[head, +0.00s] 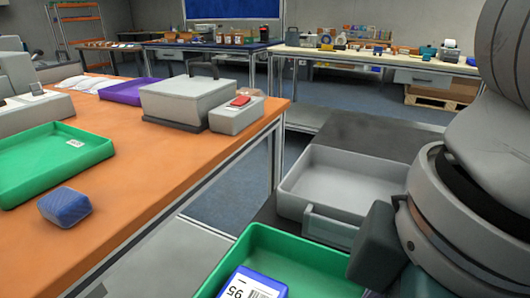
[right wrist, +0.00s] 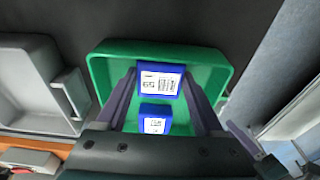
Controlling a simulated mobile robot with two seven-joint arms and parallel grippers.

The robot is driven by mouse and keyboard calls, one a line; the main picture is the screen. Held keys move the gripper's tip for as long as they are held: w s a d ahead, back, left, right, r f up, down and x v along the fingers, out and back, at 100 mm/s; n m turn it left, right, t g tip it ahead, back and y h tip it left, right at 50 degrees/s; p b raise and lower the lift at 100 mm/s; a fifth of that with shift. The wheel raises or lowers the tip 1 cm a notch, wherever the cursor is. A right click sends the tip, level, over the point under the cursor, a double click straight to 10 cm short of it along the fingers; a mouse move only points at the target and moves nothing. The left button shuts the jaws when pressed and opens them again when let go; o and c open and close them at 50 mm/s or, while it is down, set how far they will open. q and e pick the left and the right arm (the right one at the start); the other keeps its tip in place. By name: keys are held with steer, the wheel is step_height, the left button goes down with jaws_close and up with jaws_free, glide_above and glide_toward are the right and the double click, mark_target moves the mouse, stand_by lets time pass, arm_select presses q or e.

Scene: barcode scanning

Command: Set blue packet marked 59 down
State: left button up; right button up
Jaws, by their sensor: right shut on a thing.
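In the right wrist view, a blue packet (right wrist: 160,82) with a white barcode label is held between the fingertips of my right gripper (right wrist: 159,78), which is shut on it. The packet is over the inside of a green tray (right wrist: 105,68); whether it touches the floor is unclear. A second blue packet (right wrist: 155,119) with a white label lies lower in that view, between the fingers' bases. In the head view, a blue packet with a label (head: 252,285) shows in the green tray (head: 270,236) at the bottom edge; which of the two it is, I cannot tell. My left gripper is out of view.
A grey tray (head: 350,161) stands beside the green one. On the orange table (head: 150,187) at left are another green tray (head: 40,140), a dark-blue packet (head: 64,206), a grey box (head: 187,98) and a purple tray (head: 128,93).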

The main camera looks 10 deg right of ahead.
steer(key=shift+r, duration=0.1)
steer(key=o, duration=1.5)
steer(key=r+p, duration=0.1)
steer(key=r, duration=0.3)
steer(key=d+r+p, duration=0.1)
steer(key=r+p, duration=0.1)
steer(key=r, duration=0.2)
steer(key=s+r+p, duration=0.1)
steer(key=r, duration=0.3)
steer(key=shift+d, duration=0.2)
